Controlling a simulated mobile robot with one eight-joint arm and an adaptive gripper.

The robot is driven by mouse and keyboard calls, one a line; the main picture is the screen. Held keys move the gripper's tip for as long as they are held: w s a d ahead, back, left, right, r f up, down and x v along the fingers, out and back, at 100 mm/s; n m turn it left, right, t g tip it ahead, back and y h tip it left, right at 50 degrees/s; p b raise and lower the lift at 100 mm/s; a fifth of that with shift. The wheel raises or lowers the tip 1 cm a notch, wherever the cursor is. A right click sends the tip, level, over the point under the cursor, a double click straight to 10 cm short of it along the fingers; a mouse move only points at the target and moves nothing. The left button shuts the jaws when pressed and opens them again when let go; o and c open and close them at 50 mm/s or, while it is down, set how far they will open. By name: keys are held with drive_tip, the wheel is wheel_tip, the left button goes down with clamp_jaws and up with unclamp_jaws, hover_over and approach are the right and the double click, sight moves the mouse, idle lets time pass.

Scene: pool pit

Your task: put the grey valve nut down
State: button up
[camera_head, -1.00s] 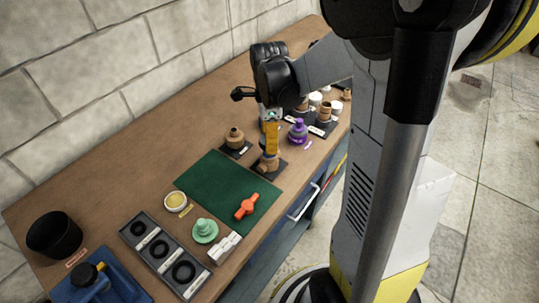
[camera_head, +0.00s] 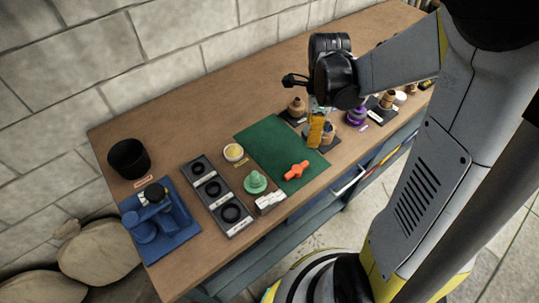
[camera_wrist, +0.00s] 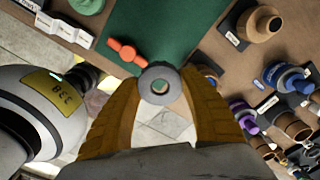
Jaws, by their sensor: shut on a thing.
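My gripper (camera_head: 317,132) hangs over the workbench, just past the right end of the green mat (camera_head: 268,141). In the wrist view my yellow fingers (camera_wrist: 161,82) are shut on the grey valve nut (camera_wrist: 160,92), a round ring with a hole in its middle. The nut sits at the fingertips, off the bench. In the head view I cannot make out the nut; the fingers partly hide a dark pad (camera_head: 331,144) with a fitting on it.
An orange handle (camera_head: 297,170) lies on the mat. Around it stand a green fitting (camera_head: 255,182), a yellow-filled dish (camera_head: 233,152), a tray of black rings (camera_head: 207,178), a brown fitting (camera_head: 297,107) and a purple fitting (camera_head: 356,115). Behind the mat, the wood is bare.

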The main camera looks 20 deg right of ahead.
drive_tip(key=b, duration=0.4)
hover_over(271, 156)
wheel_tip(271, 156, down, 7)
drive_tip(key=shift+a+f, duration=0.1)
drive_tip(key=shift+f, duration=0.1)
drive_tip(key=shift+f+b, duration=0.9)
drive_tip(key=shift+f, duration=0.95)
drive_tip(key=shift+f, duration=0.1)
drive_tip(key=shift+f, duration=0.15)
drive_tip(key=o, duration=1.1)
drive_tip(key=shift+o, duration=0.6)
